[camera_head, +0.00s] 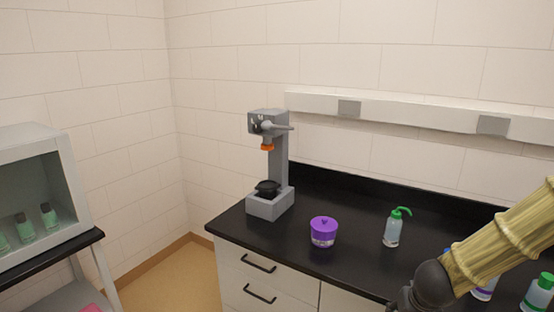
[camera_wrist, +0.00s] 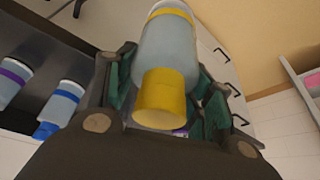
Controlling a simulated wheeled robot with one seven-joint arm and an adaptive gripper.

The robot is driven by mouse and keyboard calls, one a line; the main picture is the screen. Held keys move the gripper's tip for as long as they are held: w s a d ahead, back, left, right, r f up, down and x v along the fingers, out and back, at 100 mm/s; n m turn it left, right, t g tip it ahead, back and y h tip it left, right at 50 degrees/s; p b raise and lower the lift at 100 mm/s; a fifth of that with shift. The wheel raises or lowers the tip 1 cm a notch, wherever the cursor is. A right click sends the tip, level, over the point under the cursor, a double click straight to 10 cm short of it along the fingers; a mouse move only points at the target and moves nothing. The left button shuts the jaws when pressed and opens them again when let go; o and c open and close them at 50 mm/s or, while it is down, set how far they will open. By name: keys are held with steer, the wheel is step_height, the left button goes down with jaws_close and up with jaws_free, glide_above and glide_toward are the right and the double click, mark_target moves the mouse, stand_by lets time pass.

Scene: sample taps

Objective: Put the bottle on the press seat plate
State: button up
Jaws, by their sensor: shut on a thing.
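The bottle (camera_wrist: 165,50) has a translucent grey-blue body and a yellow cap (camera_wrist: 160,100). My gripper (camera_wrist: 166,72) is shut on it, with a green-padded finger on each side, in the wrist view. The cap end faces the wrist camera. The held bottle is not visible in the head view. The grey press (camera_head: 277,160) stands at the left end of the black counter. Its black seat plate (camera_head: 268,188) sits on the base below the orange press head (camera_head: 267,147), with nothing seen on it.
A purple jar (camera_head: 323,232) and a green-topped wash bottle (camera_head: 394,230) stand on the counter (camera_head: 345,262) right of the press. More capped bottles (camera_head: 540,292) stand at right, near my arm. A cabinet with green bottles (camera_head: 28,230) is at far left.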

steer(key=a+f+n, duration=0.1)
steer(key=a+f, duration=1.2)
steer(key=a, duration=0.1)
steer(key=shift+f+n+y, duration=0.2)
steer(key=shift+n+y, duration=0.1)
steer(key=shift+n, duration=0.1)
steer(key=shift+a+f, duration=0.1)
